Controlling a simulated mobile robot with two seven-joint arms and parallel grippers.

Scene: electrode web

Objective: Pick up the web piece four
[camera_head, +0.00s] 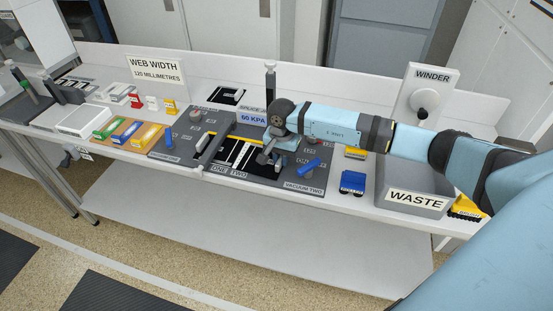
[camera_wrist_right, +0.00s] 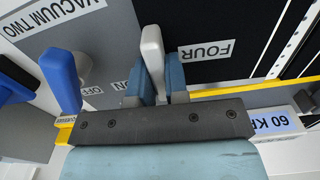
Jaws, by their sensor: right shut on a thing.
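My right gripper (camera_head: 266,157) reaches down over the vacuum plates in the head view. In the right wrist view its blue fingers (camera_wrist_right: 155,88) are shut on a pale grey upright tab (camera_wrist_right: 152,45). The tab stands at the edge of the black web piece four (camera_wrist_right: 215,70), beside its FOUR label. The piece appears flat on the bench; whether it is lifted at all I cannot tell. In the head view my gripper and wrist hide most of it. My left gripper is in neither view.
A blue lever (camera_head: 311,165) stands near the VACUUM TWO label, also close to my gripper in the right wrist view (camera_wrist_right: 62,80). The grey WASTE bin (camera_head: 417,183) and the winder (camera_head: 430,95) stand to the right. A 60 KPA display (camera_head: 253,119) is behind.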

